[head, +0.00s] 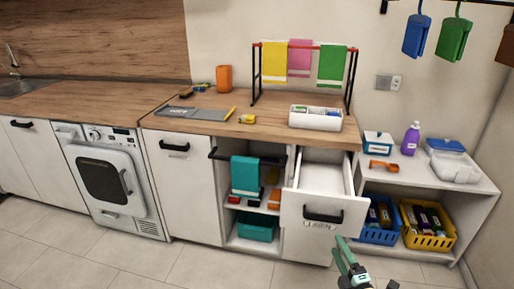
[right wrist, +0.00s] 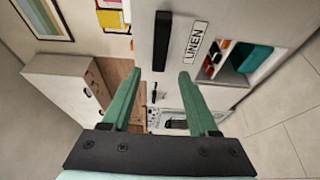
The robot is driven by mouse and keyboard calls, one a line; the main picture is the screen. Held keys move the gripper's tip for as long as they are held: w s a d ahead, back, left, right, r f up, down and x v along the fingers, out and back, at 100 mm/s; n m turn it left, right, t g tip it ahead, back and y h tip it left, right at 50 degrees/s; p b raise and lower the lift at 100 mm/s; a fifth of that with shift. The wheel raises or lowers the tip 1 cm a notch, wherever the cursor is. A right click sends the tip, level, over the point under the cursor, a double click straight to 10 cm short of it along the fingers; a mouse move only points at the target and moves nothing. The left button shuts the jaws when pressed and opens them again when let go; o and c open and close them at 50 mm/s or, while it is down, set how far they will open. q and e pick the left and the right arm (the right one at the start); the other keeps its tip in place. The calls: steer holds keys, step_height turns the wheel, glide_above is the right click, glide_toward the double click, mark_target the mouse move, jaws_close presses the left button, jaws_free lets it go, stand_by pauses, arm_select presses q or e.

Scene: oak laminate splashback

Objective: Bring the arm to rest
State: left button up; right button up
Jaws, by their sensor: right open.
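My right gripper (head: 345,252) is at the bottom of the head view, in front of the white drawer (head: 311,211) labelled LINEN. In the right wrist view its two green fingers (right wrist: 160,78) are spread apart with nothing between them. The drawer's black handle (head: 323,215) lies beyond the fingertips, and it also shows in the right wrist view (right wrist: 162,40). I see no contact between fingers and handle. The drawer is pulled out, and the visible part of its inside looks empty. My left gripper is not in view.
The wooden worktop (head: 110,95) carries a towel rack (head: 305,45), a white box (head: 316,118) and small items. A washing machine (head: 108,180) stands left. Blue (head: 378,236) and yellow (head: 430,242) baskets sit under the right shelf. The floor in front is clear.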

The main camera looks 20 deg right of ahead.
steer(key=s+a+f+m+g+y+p, duration=0.2)
steer(key=s+a+f+m+g+p, duration=0.1)
steer(key=s+a+m, duration=0.4)
steer(key=s+a+f+m+g+y+p, duration=0.3)
steer(key=s+a+m+g, duration=0.2)
steer(key=s+a, duration=0.7)
steer(key=shift+s+a+f+m+g, duration=0.15)
steer(key=shift+a+f+m+g, duration=0.15)
steer(key=shift+a+m, duration=0.7)
